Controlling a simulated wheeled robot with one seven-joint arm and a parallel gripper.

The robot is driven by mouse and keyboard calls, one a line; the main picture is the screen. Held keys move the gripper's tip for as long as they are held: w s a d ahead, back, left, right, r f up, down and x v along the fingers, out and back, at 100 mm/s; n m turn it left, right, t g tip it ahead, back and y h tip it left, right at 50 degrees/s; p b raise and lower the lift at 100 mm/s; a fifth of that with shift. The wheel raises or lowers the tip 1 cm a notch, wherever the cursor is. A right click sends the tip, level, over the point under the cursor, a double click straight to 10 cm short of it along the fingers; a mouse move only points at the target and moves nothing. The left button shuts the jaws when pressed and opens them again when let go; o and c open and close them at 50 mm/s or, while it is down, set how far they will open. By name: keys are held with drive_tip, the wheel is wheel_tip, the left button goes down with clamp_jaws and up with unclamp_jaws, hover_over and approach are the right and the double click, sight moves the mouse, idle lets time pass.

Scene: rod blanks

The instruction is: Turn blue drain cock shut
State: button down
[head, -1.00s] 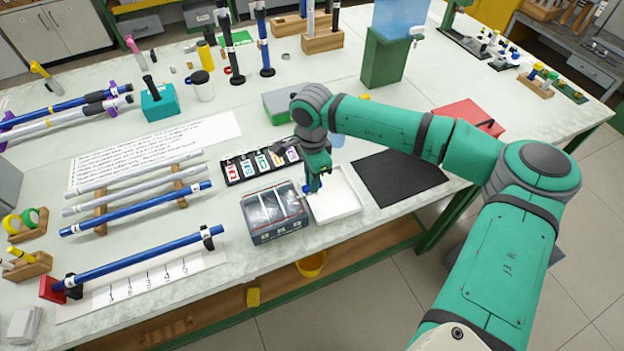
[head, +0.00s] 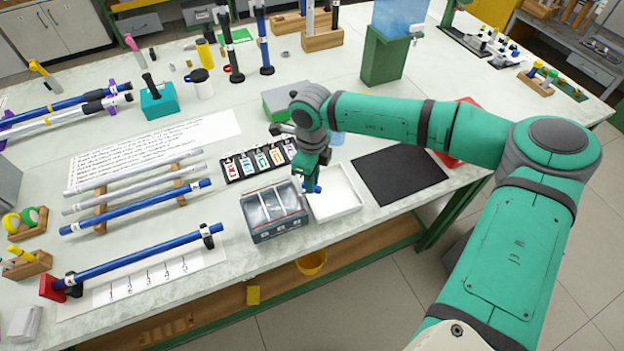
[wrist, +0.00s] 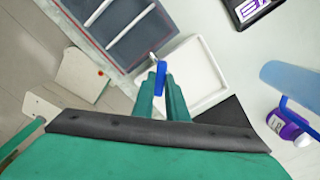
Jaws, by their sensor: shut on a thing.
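The blue drain cock (wrist: 160,70) shows in the wrist view as a blue lever beside a short silver stub, at the right side of the grey compartment box. In the head view its blue end (head: 314,189) shows just below my fingers, over the left part of the white tray (head: 345,208). My gripper (wrist: 161,88) is shut on the blue lever; the fingers hide part of it. The grey compartment box (head: 278,231), with clear lids over its compartments, stands left of my gripper. The tray lies right of it.
A black mat (head: 400,178) lies right of the tray. A strip of coloured number tags (head: 258,160) lies behind the box. A blue rod (head: 140,259) lies to the left. The table's front edge runs close to the box and tray.

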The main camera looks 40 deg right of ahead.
drive_tip(key=m, duration=0.4)
drive_tip(key=shift+a+m, duration=0.25)
drive_tip(key=shift+m, duration=0.05)
drive_tip(key=shift+a+m, duration=0.2)
drive_tip(key=shift+m, duration=1.8)
drive_tip(key=c, duration=1.8)
unclamp_jaws()
drive_tip(key=shift+o, duration=0.2)
drive_tip(key=shift+r, duration=0.15)
wheel_tip(320, 180, up, 11)
drive_tip(key=shift+f, duration=0.2)
